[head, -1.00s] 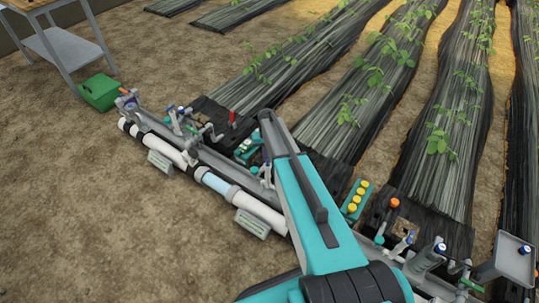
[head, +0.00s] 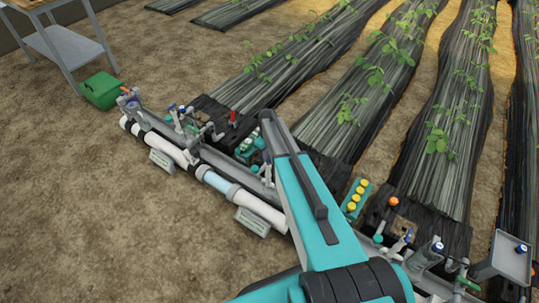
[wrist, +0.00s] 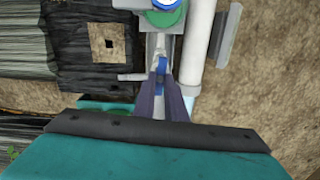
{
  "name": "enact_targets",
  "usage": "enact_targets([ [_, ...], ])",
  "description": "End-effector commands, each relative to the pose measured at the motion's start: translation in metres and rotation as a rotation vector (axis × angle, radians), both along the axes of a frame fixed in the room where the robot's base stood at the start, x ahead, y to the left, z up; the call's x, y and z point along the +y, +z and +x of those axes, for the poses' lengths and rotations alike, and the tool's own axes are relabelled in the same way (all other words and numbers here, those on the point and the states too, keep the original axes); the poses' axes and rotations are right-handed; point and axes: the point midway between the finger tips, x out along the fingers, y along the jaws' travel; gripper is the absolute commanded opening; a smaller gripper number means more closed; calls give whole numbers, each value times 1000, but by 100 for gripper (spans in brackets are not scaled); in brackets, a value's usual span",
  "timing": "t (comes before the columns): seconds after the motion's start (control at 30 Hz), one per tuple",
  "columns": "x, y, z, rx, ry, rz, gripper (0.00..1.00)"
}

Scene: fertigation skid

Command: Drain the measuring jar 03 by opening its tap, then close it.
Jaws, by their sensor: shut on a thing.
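In the wrist view my gripper (wrist: 161,90) has its two dark fingers close together, shut on a small blue part (wrist: 161,64) that looks like a tap handle. The part sits over a grey fitting beside a white pipe. At the top edge of the wrist view is a round green piece (wrist: 165,18) with a blue and white top, partly cut off. I cannot read any label, so I cannot tell which item is measuring jar 03. In the head view my arm hides the gripper and what it holds.
In the head view the long white pipe (head: 262,208) and grey rail run diagonally, with valves along them. A box with yellow buttons (head: 356,198) stands right of my arm. A green container (head: 101,91) and a bench stand at upper left. Bare soil lies in front.

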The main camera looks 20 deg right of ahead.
Motion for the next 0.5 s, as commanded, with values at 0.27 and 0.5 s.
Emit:
enact_targets([
  [0.27,-1,-1,-4,10,91,-1,0],
  [0.5,-3,-1,-4,11,105,-3,0],
])
